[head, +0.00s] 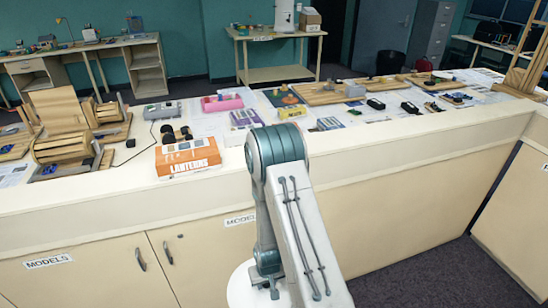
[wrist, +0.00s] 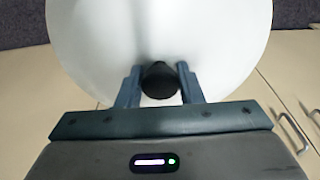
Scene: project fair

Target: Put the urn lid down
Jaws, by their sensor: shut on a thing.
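The urn lid is a white disc with a black knob. In the wrist view the lid (wrist: 215,45) fills the upper middle, and its knob (wrist: 160,82) sits between the two fingers of my gripper (wrist: 160,88). The fingers are shut on the knob. In the head view the lid (head: 238,288) shows at the bottom, in front of the counter cupboards and below the counter top. My arm hides part of it, and my gripper (head: 265,281) is partly hidden there too.
The long counter (head: 350,146) carries an orange LANTERNS box (head: 188,158), wooden models (head: 65,143), papers and several small devices. Its front strip is mostly bare. A back table (head: 277,74) holds a white upright container (head: 284,15) and cardboard boxes (head: 310,19). Dark carpet (head: 455,275) lies at lower right.

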